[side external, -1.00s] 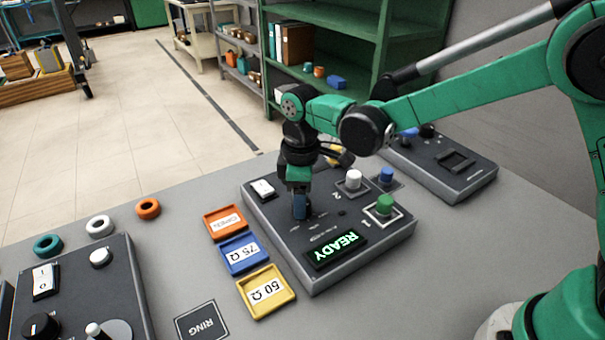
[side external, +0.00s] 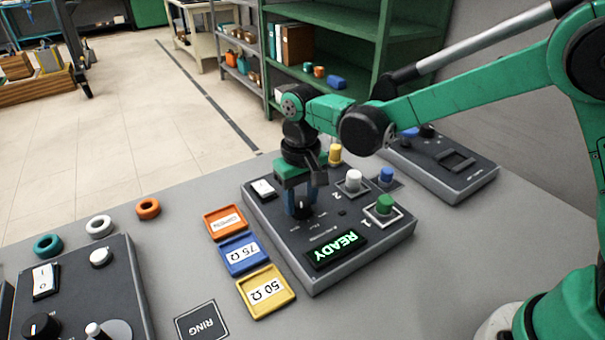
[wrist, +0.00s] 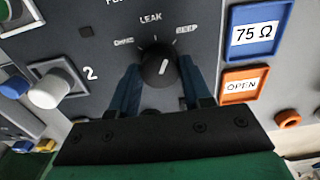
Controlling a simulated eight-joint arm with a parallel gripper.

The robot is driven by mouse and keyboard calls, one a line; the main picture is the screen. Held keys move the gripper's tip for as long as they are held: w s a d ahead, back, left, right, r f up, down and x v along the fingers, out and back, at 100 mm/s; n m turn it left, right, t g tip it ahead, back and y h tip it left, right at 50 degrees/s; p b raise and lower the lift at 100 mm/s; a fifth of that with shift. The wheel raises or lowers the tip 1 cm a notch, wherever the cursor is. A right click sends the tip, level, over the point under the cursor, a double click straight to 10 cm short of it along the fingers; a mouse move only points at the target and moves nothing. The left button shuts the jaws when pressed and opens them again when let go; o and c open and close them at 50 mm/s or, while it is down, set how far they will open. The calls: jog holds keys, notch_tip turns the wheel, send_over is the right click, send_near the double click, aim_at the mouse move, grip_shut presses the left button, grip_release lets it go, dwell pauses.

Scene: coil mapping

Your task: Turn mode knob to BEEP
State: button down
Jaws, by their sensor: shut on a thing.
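The round black mode knob (wrist: 158,65) sits on the dark tester panel (wrist: 100,20). It has a white pointer line that leans a little right of straight up in the wrist view, between the LEAK mark and the small label on the right. That right label (wrist: 186,28) is too blurred to read surely, as is the left one. My gripper (wrist: 160,84) is shut on the knob, one blue finger on each side. In the side external view my gripper (side external: 302,205) points down onto the panel, and the knob is mostly hidden between the fingers. The display (side external: 337,249) reads READY.

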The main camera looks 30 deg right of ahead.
aim_at(301, 202)
jog(key=shift+m, duration=1.6)
jog(key=shift+c, duration=1.9)
grip_release()
jog(key=shift+r, duration=0.1)
jog(key=shift+r, duration=2.75)
